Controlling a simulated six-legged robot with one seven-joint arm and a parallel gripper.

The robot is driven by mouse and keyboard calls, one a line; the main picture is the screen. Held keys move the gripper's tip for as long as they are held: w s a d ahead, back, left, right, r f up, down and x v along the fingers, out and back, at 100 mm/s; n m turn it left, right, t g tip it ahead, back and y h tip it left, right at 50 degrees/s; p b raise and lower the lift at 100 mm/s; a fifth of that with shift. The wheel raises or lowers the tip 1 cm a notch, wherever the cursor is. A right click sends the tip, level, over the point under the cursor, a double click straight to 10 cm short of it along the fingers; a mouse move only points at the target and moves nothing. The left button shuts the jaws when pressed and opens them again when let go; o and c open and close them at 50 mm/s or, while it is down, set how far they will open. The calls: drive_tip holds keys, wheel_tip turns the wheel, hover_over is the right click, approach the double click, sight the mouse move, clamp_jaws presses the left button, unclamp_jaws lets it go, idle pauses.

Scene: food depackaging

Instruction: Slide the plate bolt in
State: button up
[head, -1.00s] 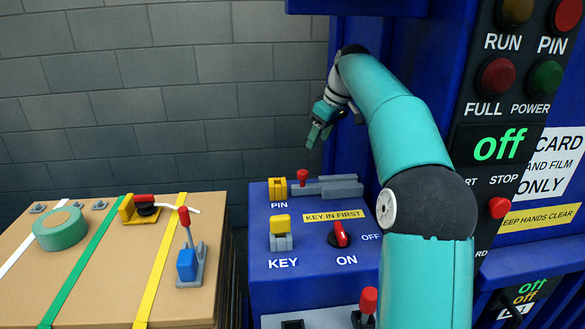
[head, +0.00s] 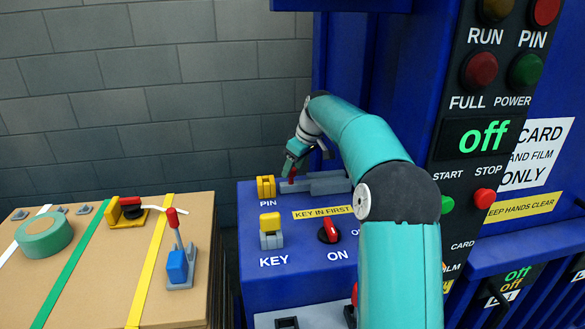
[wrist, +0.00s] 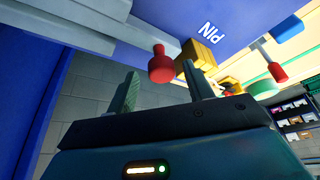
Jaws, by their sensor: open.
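The plate bolt is a grey bar (head: 328,184) with a red knob (head: 292,176), lying on top of the blue cabinet just right of the yellow PIN block (head: 265,187). My gripper (head: 291,166) points down at the red knob and partly covers it in the head view. In the wrist view my gripper (wrist: 161,70) is open, and the red knob (wrist: 161,64) appears between and just beyond the two fingertips. No contact with the knob shows. The grey bar (wrist: 95,24) and the yellow block (wrist: 197,50) also show there.
The blue cabinet (head: 262,295) also carries a yellow key (head: 270,223) and a red ON/OFF switch (head: 328,231). A strapped cardboard stack (head: 95,270) stands at the left with green tape (head: 44,236) and a red-handled lever (head: 177,250). The display (head: 483,136) reads off.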

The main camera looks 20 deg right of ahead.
sight(309, 182)
drive_tip(key=shift+w+a+f, duration=0.1)
drive_tip(key=shift+a+f, duration=0.05)
drive_tip(key=shift+f, duration=0.2)
drive_tip(key=shift+a, duration=0.1)
drive_tip(key=shift+f, duration=0.15)
drive_tip(key=shift+c, duration=0.2)
clamp_jaws()
drive_tip(key=shift+s+d, duration=0.25)
drive_tip(key=shift+d, duration=1.05)
drive_tip(key=shift+s+d, duration=0.25)
drive_tip(key=shift+d, duration=1)
drive_tip(key=shift+o, duration=0.2)
unclamp_jaws()
drive_tip(key=shift+d, duration=0.1)
